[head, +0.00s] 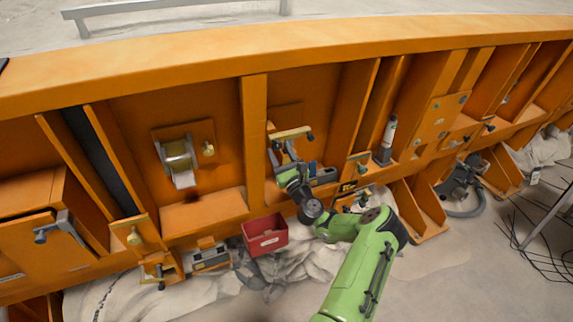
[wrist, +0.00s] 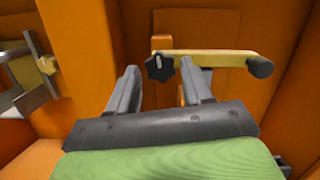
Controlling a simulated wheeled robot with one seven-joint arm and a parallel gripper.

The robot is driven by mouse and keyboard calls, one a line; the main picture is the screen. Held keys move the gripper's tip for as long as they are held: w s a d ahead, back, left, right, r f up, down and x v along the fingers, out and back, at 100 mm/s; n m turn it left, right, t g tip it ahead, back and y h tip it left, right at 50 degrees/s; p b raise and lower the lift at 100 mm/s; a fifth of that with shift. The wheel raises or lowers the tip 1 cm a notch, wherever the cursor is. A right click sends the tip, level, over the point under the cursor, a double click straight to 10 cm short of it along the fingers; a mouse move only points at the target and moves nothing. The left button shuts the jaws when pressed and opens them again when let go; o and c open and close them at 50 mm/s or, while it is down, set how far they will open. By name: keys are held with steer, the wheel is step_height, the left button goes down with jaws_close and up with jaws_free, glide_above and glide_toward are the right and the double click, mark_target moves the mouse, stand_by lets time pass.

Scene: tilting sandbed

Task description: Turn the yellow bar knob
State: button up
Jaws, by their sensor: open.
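The yellow bar knob (head: 290,133) is on the orange panel in the middle of the head view. In the wrist view the yellow bar (wrist: 222,56) runs roughly level, with a black lobed knob (wrist: 160,66) at its left end and a rounded black grip (wrist: 260,67) at its right end. My gripper (wrist: 158,70) is open and empty, below and in front of the bar. In the wrist picture its two fingers stand either side of the black lobed knob. Contact cannot be told. In the head view my gripper (head: 283,153) shows just under the bar.
Orange ribs stand on both sides of this bay; one orange wall (wrist: 293,110) is close at right in the wrist view. A roll holder (head: 178,160) is in the bay to the left. A red bin (head: 265,235) sits below my wrist. A grey cylinder (head: 387,140) stands to the right.

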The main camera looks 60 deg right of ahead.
steer(key=b+v, duration=0.2)
steer(key=v, duration=1.3)
steer(key=shift+f, duration=0.1)
